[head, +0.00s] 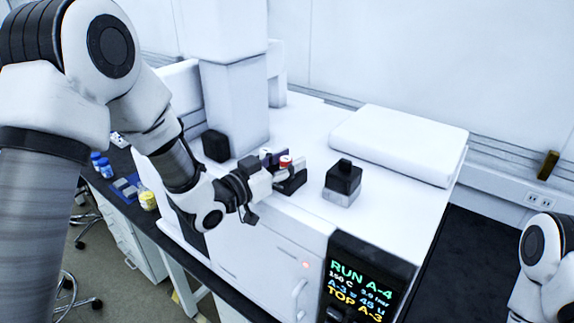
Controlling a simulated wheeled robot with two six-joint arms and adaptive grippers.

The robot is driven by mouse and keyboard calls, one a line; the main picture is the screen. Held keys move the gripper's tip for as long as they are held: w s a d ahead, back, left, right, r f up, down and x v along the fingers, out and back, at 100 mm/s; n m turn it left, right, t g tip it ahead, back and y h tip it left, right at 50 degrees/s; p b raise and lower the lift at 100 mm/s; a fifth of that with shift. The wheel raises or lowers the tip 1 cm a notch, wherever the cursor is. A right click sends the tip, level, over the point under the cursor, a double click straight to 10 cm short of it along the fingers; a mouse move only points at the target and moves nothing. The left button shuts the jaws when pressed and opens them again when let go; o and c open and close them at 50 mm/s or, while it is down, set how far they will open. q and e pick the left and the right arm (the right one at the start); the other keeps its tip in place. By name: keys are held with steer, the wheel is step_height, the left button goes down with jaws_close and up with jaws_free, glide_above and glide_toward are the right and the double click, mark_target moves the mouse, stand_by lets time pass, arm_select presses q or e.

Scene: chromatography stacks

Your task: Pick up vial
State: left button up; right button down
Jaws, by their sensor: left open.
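A small vial with a red cap (285,160) stands in a small black holder (293,184) on the white instrument top. Its lower part is hidden by the holder and my gripper. My left gripper (266,188) is open, at the holder's left side and close to the vial. I cannot tell whether a finger touches the holder or the vial. My right arm shows at the right edge, but its gripper is out of view.
A black-and-grey block (343,183) stands right of the holder. A white slab (398,144) lies behind it. A white column (236,105) rises behind the gripper. A display (357,285) reads "RUN A-4" and "TOP A-3". Blue-capped bottles and a yellow jar (148,201) stand left.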

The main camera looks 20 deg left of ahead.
arm_select(q)
steer(key=shift+w+f, duration=0.15)
steer(key=shift+c, duration=0.6)
steer(key=c, duration=0.6)
steer(key=shift+s+a, duration=0.15)
steer(key=shift+s, duration=0.05)
jaws_close()
steer(key=shift+r, duration=0.2)
